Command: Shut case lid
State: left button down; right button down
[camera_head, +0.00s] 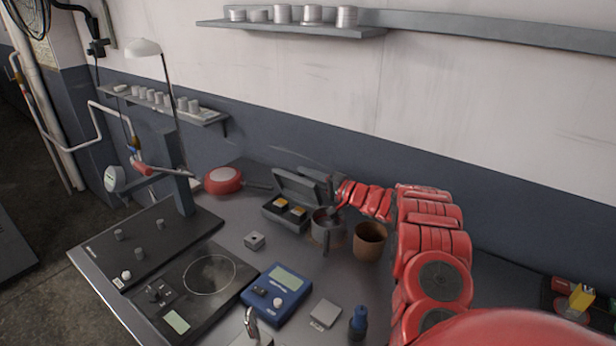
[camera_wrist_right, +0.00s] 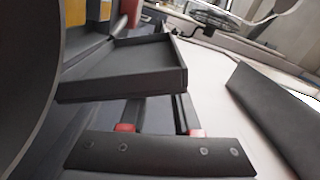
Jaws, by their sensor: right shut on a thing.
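The dark grey case (camera_head: 272,217) stands open at the back middle of the bench, with yellow blocks (camera_head: 298,210) in its compartments. Its lid (camera_head: 300,184) is raised at the back. In the right wrist view the lid (camera_wrist_right: 125,72) looks like a shallow dark tray. The yellow contents (camera_wrist_right: 76,12) show at the upper left. My right gripper (camera_head: 334,208) is just right of the case, above the metal pot. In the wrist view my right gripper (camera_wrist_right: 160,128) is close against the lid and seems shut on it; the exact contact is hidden. My left gripper is not in view.
The metal pot (camera_head: 327,233) and a brown pot (camera_head: 370,241) stand close below my right arm. A red pan (camera_head: 223,180) lies left of the case. A blue meter (camera_head: 277,294), hotplate (camera_head: 190,285) and small grey block (camera_head: 255,240) are in front.

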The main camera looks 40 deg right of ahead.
jog(key=shift+a, duration=0.1)
jog(key=c, duration=0.6)
grip_release()
jog(key=shift+r, duration=0.1)
jog(key=shift+c, duration=0.2)
jog(key=shift+s, duration=0.35)
jog(key=p+v, duration=0.9)
jog(key=v, duration=0.7)
jog(key=shift+s+p, duration=0.3)
jog(key=shift+p, duration=0.1)
